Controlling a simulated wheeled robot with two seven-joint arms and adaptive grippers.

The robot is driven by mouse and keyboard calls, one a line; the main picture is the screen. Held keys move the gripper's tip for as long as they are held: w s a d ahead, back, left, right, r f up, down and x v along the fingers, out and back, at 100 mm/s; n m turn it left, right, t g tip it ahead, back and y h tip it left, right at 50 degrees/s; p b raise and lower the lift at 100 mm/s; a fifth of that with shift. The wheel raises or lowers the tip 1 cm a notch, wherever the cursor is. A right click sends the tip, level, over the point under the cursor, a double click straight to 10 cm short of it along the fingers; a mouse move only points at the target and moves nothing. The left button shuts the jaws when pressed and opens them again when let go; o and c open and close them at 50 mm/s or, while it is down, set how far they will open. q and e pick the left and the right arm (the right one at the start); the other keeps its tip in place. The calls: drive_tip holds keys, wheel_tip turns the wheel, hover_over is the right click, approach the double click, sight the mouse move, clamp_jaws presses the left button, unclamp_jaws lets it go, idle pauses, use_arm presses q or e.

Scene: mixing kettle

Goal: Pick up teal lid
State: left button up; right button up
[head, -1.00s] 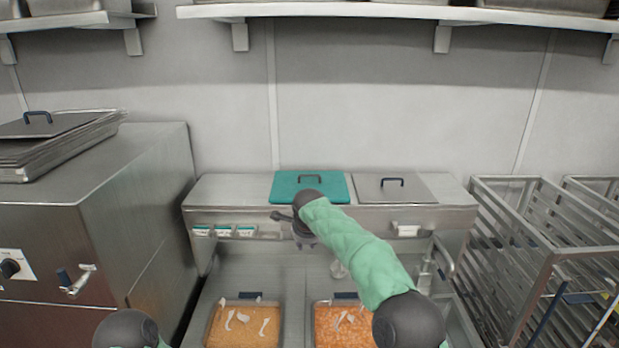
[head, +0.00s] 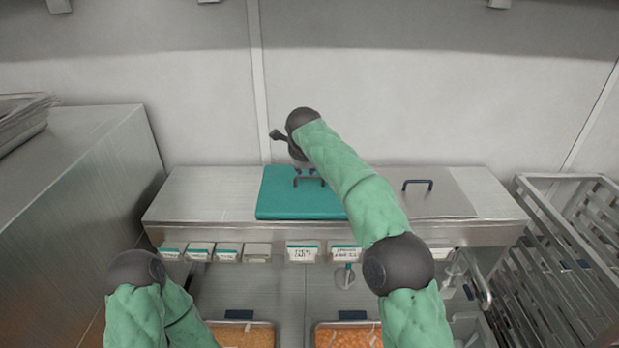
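The teal lid (head: 285,202) lies flat on the steel shelf top against the back wall, with a dark handle (head: 309,180) standing up at its middle. My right arm reaches over the lid's right part. My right gripper (head: 308,172) points down just above the handle; its fingertips show as small dark tips by the handle. The wrist hides most of the gripper, so I cannot tell whether it is open or touching the handle. My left arm shows at the lower left, and its gripper is out of view.
A grey lid (head: 436,195) with a dark handle lies to the right of the teal lid. Food pans (head: 240,322) sit below at the front. A wire-type rack (head: 570,240) stands at right, and a steel cabinet (head: 75,190) at left. The shelf top (head: 200,195) left of the lid is bare.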

sight(306, 178)
drive_tip(key=p+x, duration=0.1)
drive_tip(key=x, duration=0.3)
drive_tip(key=shift+w+f+p, duration=0.2)
drive_tip(key=shift+p, duration=0.1)
drive_tip(key=shift+w+f, duration=0.45)
drive_tip(key=shift+f, duration=0.1)
drive_tip(key=p+x, duration=0.3)
drive_tip(key=x, duration=0.1)
drive_tip(key=shift+w+f, duration=0.3)
drive_tip(key=shift+f, duration=0.05)
drive_tip(key=shift+s, duration=0.1)
clamp_jaws()
